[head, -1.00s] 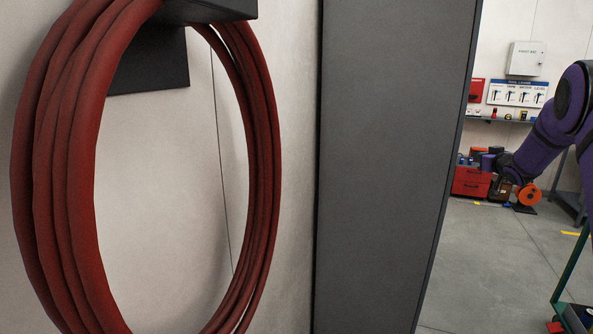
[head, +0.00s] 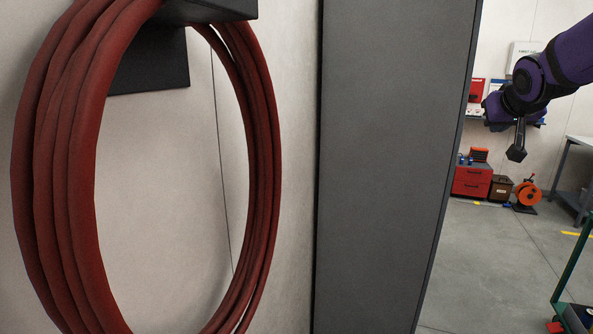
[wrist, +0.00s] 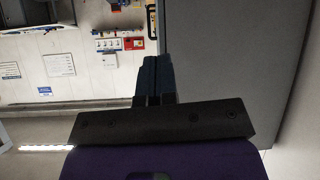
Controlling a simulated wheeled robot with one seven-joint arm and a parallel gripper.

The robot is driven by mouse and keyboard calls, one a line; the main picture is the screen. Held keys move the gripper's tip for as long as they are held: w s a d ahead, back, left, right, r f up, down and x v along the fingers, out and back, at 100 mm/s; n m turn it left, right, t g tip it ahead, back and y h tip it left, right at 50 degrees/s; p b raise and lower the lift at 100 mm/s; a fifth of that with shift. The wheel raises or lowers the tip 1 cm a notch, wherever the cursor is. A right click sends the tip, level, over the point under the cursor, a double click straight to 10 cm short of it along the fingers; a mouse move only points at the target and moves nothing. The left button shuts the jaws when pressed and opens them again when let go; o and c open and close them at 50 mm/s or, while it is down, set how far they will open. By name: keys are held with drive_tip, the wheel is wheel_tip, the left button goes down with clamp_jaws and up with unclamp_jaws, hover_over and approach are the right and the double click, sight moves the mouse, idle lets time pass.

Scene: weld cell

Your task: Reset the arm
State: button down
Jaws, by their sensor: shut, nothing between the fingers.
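My purple arm enters the head view from the right edge. My gripper (head: 516,153) hangs from its end, pointing down, in the air in front of the back wall. In the wrist view my gripper (wrist: 155,62) shows its two dark fingers side by side and touching, with nothing between them. Nothing touches the fingers in either view.
A thick red hose coil (head: 75,180) hangs on a wall bracket close on the left. A tall grey panel (head: 395,160) stands beside it. Farther back are a red drawer box (head: 471,182), an orange reel (head: 528,194) and a grey table (head: 578,160).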

drive_tip(key=s+a+f+g+y, duration=0.1)
drive_tip(key=s+a, duration=0.3)
drive_tip(key=s, duration=0.6)
drive_tip(key=s+a+f+n+g+y, duration=0.1)
drive_tip(key=s+a+f, duration=0.3)
drive_tip(key=s, duration=0.7)
drive_tip(key=s+a+f+n+g+y, duration=0.1)
drive_tip(key=s+a, duration=0.4)
drive_tip(key=s, duration=0.5)
drive_tip(key=shift+s+f+g, duration=0.2)
drive_tip(key=shift+f+g, duration=0.7)
drive_tip(key=shift+g, duration=0.3)
